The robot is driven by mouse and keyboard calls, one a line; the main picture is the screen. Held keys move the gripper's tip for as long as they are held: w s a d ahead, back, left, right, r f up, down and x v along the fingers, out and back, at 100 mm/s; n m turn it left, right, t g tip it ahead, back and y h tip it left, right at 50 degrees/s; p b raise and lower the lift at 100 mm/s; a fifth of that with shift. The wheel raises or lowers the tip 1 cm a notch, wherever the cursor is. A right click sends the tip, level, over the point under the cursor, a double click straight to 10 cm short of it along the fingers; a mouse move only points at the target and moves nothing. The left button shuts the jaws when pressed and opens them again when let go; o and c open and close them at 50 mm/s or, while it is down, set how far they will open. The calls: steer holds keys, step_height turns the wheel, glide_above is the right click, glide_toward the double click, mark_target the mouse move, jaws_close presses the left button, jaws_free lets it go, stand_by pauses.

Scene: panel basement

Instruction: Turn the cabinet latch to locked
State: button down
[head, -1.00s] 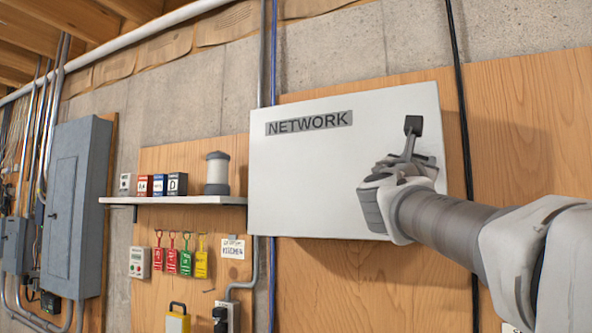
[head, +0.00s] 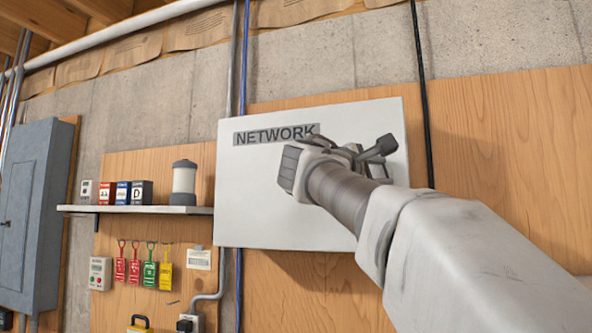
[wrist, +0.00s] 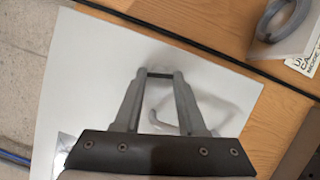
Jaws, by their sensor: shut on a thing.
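The white cabinet (head: 250,190) marked NETWORK hangs on the plywood, and its door looks flat against the box. The dark latch (head: 385,145) is on the upper right part of its front. My gripper (head: 368,155) reaches in from the lower right, its fingers pointing right toward the latch. In the wrist view the two fingers of my gripper (wrist: 160,76) come together on a dark piece of the latch (wrist: 160,71) in front of the door. The gripper and fingers hide much of the latch. I cannot read any locked mark.
A shelf (head: 140,210) with small boxes and a grey canister (head: 184,183) is left of the cabinet. Coloured tags (head: 150,270) hang below it. A black cable (head: 422,90) runs down just right of the cabinet. A grey electrical panel (head: 30,200) is at far left.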

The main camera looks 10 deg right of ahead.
steer(key=shift+r+m+g+y+p, duration=0.15)
steer(key=shift+m+g+y+p, duration=0.25)
steer(key=shift+m, duration=0.9)
steer(key=shift+c, duration=2.4)
jaws_free()
steer(key=b+v, duration=0.1)
steer(key=v, duration=1.6)
steer(key=shift+m, duration=0.3)
steer(key=shift+s+a+r, duration=0.15)
